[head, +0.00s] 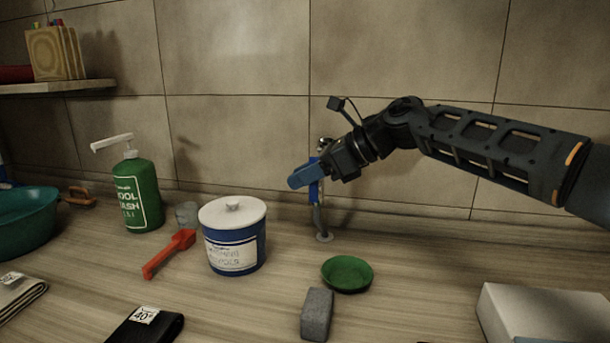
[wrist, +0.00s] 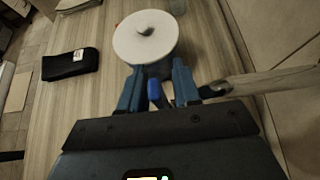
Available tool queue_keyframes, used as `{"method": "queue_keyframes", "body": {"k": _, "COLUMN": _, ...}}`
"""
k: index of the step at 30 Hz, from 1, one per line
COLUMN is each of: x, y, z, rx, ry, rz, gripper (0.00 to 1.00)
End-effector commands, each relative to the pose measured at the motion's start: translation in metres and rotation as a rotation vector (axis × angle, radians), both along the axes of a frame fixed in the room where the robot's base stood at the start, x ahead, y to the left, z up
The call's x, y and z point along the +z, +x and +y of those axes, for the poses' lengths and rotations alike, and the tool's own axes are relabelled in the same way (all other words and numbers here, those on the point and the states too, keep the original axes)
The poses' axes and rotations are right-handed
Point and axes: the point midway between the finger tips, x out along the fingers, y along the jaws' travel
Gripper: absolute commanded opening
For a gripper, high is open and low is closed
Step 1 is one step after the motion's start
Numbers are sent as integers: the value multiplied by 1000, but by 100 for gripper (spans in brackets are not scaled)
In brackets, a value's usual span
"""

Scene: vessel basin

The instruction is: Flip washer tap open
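The tap (head: 319,218) stands on the counter near the tiled wall, a thin grey post partly hidden behind my gripper. Its grey metal body (wrist: 262,82) shows at right in the wrist view. My gripper (head: 296,181) is at the upper part of the tap, blue fingers pointing left. In the wrist view my gripper (wrist: 156,84) is open, its fingers spread apart. A blue lever-like piece (wrist: 154,92) shows between them, seemingly the tap's handle. I cannot tell whether a finger touches it.
A blue tub with a white lid (head: 233,211) stands left of the tap. A green bowl (head: 346,274) and grey block (head: 317,314) lie in front. A green pump bottle (head: 137,193) and red brush (head: 169,254) are further left. A white box (head: 540,315) is at right.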

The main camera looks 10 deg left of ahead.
Motion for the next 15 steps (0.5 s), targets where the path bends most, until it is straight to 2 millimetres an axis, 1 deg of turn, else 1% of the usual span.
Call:
{"method": "queue_keyframes", "body": {"k": 8, "x": 0, "y": 0, "z": -1, "rx": 0, "ry": 0, "rz": 0, "gripper": 36}}
{"method": "queue_keyframes", "body": {"k": 11, "x": 3, "y": 0, "z": -8, "rx": -1, "ry": 0, "rz": -1, "gripper": 36}}
{"method": "queue_keyframes", "body": {"k": 15, "x": 14, "y": 0, "z": -28, "rx": -2, "ry": 0, "rz": -1, "gripper": 36}}
